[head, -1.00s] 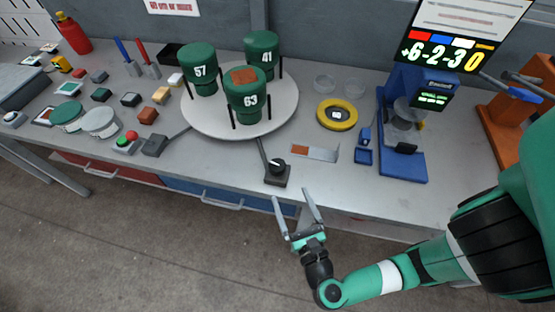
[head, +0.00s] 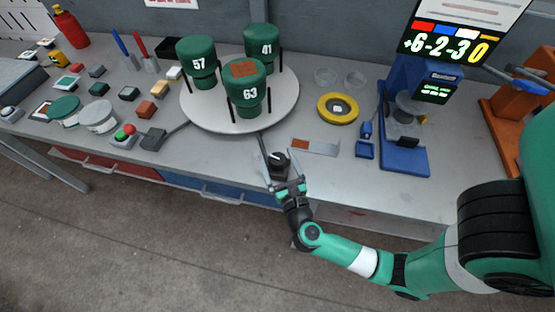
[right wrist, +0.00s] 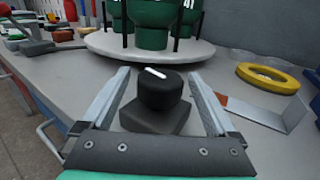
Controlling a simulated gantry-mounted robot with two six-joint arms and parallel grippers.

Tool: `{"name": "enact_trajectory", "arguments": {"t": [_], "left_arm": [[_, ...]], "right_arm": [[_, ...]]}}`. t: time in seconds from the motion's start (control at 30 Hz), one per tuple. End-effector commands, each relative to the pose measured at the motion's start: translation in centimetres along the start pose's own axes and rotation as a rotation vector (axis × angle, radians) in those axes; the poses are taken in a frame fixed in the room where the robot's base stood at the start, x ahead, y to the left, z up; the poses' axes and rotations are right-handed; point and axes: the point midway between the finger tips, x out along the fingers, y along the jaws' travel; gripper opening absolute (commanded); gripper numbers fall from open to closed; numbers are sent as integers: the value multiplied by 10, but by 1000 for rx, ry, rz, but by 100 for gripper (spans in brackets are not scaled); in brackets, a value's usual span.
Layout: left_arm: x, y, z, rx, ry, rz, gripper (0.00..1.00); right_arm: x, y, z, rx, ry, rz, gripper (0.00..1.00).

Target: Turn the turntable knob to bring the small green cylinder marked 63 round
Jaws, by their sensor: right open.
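The white round turntable (head: 200,116) carries green cylinders marked 57 (head: 198,58), 41 (head: 262,44) and 63 (head: 249,95). Cylinder 63 is at the front and has a brown patch on its top. The black knob (head: 279,160) with a white mark stands on a dark base in front of the turntable, and it also shows in the right wrist view (right wrist: 160,88). My right gripper (head: 283,172) is open, with its fingers on either side of the knob. In the right wrist view gaps show between the fingers and the knob. My left gripper is not in view.
A yellow ring (head: 338,109) and a metal strip with a brown end (head: 316,147) lie right of the knob. A blue stand (head: 405,160) is further right. Several small blocks and a red and green button box (head: 124,136) lie to the left.

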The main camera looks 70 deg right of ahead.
Motion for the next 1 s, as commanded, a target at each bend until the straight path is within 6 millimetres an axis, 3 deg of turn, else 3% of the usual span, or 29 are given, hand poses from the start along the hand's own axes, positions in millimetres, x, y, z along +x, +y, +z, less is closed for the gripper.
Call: {"name": "enact_trajectory", "arguments": {"t": [0.23, 0.7, 1.0], "left_arm": [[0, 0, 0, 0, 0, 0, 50], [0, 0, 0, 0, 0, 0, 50], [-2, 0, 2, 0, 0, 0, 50]], "right_arm": [[1, 0, 0, 0, 0, 0, 91], [0, 0, 0, 0, 0, 0, 8], [1, 1, -1, -1, 0, -108, 8]]}}
